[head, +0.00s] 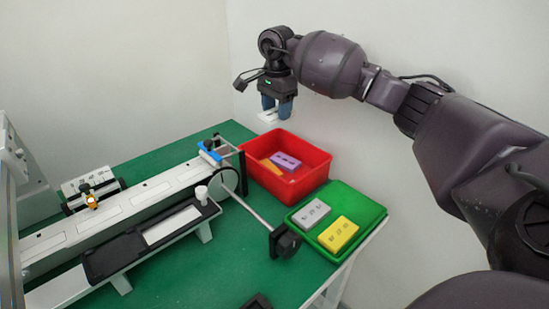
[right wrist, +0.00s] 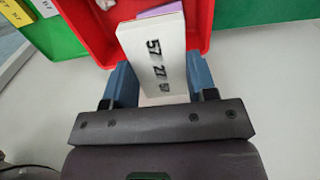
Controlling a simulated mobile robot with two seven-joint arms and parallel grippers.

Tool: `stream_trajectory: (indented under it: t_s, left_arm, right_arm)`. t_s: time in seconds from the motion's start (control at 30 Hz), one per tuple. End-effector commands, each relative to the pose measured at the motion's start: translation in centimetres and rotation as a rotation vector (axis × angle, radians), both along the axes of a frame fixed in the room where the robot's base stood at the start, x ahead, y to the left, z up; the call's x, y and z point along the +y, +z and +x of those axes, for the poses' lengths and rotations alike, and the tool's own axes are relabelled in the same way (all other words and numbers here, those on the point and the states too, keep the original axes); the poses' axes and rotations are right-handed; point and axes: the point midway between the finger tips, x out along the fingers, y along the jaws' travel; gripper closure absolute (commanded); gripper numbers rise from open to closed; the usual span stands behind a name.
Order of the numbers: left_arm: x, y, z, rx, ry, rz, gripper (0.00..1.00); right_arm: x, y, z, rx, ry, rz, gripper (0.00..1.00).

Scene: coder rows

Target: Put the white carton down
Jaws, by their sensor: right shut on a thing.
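The white carton (right wrist: 153,60), with dark printed digits on its face, is between the blue fingers of my right gripper (right wrist: 160,85) in the right wrist view. In the head view my right gripper (head: 277,104) is shut on it, and a white edge of the carton (head: 267,116) shows beside the fingers. The gripper holds it above the far end of the red crate (head: 312,172). The crate holds a purple carton (head: 286,161) and an orange-yellow carton (head: 268,165). My left gripper is not in view.
A green tray (head: 369,211) next to the red crate holds a grey carton (head: 309,214) and a yellow carton (head: 338,234). A coder machine with a conveyor (head: 130,206) fills the left of the green table (head: 205,265). A wall stands close behind the crate.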

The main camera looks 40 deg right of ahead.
Motion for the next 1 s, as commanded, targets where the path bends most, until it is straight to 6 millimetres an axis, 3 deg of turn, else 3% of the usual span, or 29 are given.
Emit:
stream_trajectory:
  t_s: [0.03, 0.3, 0.73, 1.0]
  left_arm:
    - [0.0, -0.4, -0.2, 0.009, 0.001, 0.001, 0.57]
    - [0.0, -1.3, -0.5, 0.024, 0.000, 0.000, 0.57]
    - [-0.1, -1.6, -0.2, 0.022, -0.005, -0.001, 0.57]
    - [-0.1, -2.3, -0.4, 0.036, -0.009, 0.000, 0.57]
  right_arm:
    - [0.0, -1.7, 0.0, 0.006, 0.001, 0.001, 0.59]
    - [0.1, -7.4, -0.1, 0.007, 0.002, 0.000, 0.59]
    - [0.1, -10.8, 0.0, 0.003, 0.003, 0.001, 0.59]
    - [0.1, -15.1, 0.0, 0.006, 0.003, 0.002, 0.59]
